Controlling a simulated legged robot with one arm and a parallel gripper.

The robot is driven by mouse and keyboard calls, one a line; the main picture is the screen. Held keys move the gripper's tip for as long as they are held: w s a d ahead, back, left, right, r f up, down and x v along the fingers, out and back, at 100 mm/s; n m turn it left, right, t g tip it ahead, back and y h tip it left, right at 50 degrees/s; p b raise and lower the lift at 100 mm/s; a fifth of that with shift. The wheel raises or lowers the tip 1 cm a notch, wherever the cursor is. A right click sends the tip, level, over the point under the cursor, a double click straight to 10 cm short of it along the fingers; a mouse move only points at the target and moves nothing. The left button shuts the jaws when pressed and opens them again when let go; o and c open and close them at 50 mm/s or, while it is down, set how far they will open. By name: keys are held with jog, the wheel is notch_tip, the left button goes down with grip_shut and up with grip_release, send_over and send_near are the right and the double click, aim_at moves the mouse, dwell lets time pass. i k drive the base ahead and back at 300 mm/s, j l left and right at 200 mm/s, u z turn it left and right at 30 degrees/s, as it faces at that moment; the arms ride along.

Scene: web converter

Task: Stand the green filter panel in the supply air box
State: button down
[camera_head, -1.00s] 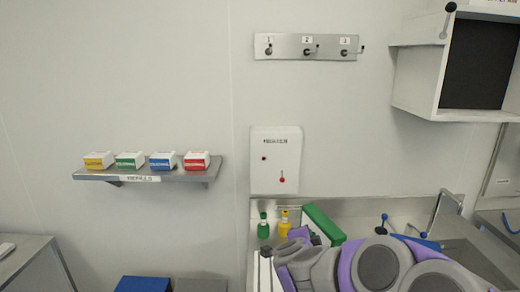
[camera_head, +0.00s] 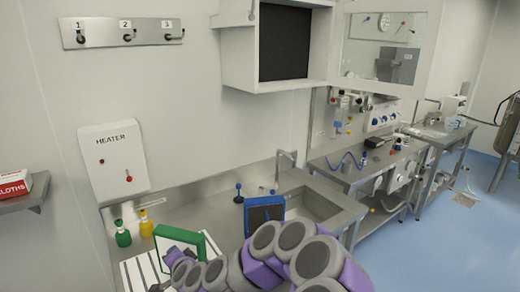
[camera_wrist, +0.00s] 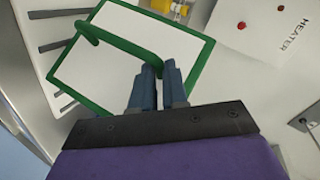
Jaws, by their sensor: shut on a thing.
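The green filter panel (camera_head: 181,238) has a green frame, a pale face and a green bar handle. It is over or beside the white slatted rack (camera_head: 140,274); I cannot tell whether they touch. In the wrist view the panel (camera_wrist: 196,48) fills the middle, and my gripper (camera_wrist: 157,70) is shut on its handle. In the head view my arm hides the gripper and the panel's lower part. A white box with a dark interior (camera_head: 285,45), apparently the supply air box, hangs on the wall at upper centre, open at the front and well above the panel.
A blue-framed dark panel (camera_head: 264,212) stands near the sink (camera_head: 313,204). Green (camera_head: 122,235) and yellow (camera_head: 146,224) bottles stand behind the rack. The heater box (camera_head: 114,160) is on the wall. A windowed white door (camera_head: 386,45) stands right of the open box.

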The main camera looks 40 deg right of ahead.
aim_at(287, 86)
jog(key=k+l, duration=0.1)
jog(key=l, duration=0.3)
jog(key=k+l, duration=0.1)
jog(key=l, duration=0.25)
jog(key=k+l, duration=0.1)
jog(key=l, duration=0.3)
jog(key=k+l+z, duration=0.1)
jog(key=l, duration=0.25)
